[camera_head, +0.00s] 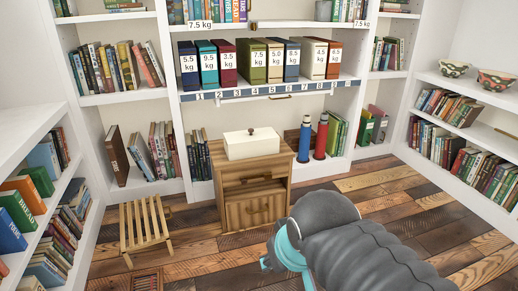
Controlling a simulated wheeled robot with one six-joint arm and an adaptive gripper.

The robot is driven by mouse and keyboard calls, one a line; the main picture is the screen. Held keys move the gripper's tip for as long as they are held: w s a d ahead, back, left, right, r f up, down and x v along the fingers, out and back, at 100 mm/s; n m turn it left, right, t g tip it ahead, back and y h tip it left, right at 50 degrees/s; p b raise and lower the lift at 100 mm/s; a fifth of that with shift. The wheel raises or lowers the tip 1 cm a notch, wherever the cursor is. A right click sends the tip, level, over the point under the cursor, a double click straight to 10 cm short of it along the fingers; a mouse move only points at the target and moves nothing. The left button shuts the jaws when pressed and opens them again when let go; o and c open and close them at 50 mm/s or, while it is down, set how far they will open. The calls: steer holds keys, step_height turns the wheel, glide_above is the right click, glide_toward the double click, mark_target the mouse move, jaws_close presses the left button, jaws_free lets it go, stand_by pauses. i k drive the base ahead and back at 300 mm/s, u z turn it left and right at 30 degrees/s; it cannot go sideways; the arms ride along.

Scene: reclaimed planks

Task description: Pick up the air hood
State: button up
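I cannot tell for sure which thing is the air hood. A white box-like cover (252,146) with a small dark knob on top sits on a small wooden cabinet (240,211); it may be the hood. My grey, ribbed arm with teal parts fills the lower right of the head view, in front of the cabinet and to its right. The fingers of my gripper cannot be made out. Nothing of mine touches the white cover in this view.
A slatted wooden stool (145,228) stands left of the cabinet. Two bottles, blue (305,139) and red (321,137), stand behind it to the right. Weight-labelled binders (259,62) line the back shelf. Bookshelves flank both sides; plank floor (400,209) is open at right.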

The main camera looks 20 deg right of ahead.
mark_target(250, 144)
steer(key=z, duration=1.1)
steer(key=i, duration=1)
steer(key=u, duration=0.05)
